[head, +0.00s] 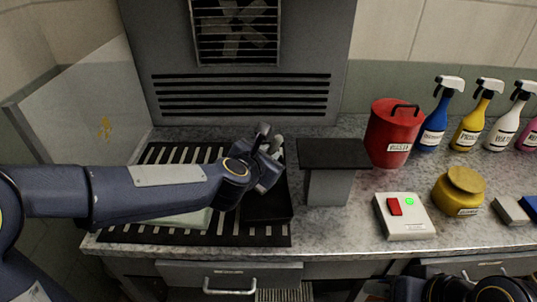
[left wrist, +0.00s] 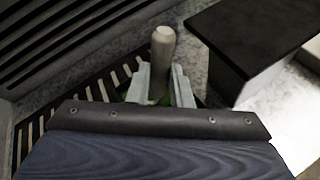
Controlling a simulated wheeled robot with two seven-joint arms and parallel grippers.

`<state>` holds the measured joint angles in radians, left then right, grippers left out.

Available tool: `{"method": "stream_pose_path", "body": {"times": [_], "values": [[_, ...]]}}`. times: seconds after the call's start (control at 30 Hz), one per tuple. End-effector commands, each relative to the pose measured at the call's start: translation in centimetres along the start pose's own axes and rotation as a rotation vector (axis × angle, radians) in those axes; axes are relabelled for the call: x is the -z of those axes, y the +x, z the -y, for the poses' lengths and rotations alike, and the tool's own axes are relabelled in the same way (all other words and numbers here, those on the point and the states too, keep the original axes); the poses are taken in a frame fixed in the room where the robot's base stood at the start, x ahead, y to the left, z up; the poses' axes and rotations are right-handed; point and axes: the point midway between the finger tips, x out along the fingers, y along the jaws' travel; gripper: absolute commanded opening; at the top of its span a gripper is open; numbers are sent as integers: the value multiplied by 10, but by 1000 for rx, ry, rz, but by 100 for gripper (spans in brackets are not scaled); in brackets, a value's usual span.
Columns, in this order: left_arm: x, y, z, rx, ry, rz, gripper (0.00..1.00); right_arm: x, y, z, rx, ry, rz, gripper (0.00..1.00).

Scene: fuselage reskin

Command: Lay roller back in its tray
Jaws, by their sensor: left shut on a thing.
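My left gripper (head: 272,152) reaches in from the left, over the back part of a black tray (head: 268,212) on the slatted mat. In the left wrist view the left gripper (left wrist: 160,92) is shut on the roller (left wrist: 163,45). The roller's pale, rounded handle stands up between the fingers, and a bit of green shows below. The roller's lower end is hidden by the gripper, so I cannot tell whether it touches the tray. Dark parts of my right arm show at the bottom edge of the head view (head: 455,291); its fingers cannot be made out.
A grey stand with a black top (head: 333,153) is close right of the tray. A red can (head: 391,135), a white switch box (head: 405,222), a yellow jar (head: 460,190) and several spray bottles (head: 435,115) fill the right. A vented grey panel (head: 240,95) stands behind.

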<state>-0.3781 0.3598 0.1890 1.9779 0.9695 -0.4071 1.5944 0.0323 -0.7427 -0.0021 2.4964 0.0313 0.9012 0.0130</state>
Motion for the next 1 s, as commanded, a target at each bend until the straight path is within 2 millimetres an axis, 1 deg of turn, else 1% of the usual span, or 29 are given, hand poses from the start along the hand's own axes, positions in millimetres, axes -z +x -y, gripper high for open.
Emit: {"method": "stream_pose_path", "body": {"times": [0.1, 0.13, 0.27, 0.3, 0.53, 0.67, 0.77, 1.0], "values": [[4, 2, 2, 0, 0, 1, 0, -2, 5, -2, 0, 0, 0, 36], [3, 2, 1, 0, 0, 0, 21, -2, 4, -2, 0, 0, 0, 36], [3, 1, 1, 0, 0, 0, 38, -2, 3, -1, 0, 0, 0, 36], [3, 1, 1, 0, 0, 0, 41, -2, 3, -1, 0, 0, 0, 36], [2, 1, 1, 0, 0, 0, 41, -1, 3, -1, 0, 0, 0, 36], [-4, -2, -1, 0, 0, 0, 41, 2, -4, 2, 0, 0, 0, 36], [-2, -17, -1, 0, -1, 3, 41, 1, -2, 1, 0, 0, 0, 36], [-4, -71, -2, -1, 0, 4, 41, 5, -10, 5, 0, 0, 0, 36]]}}
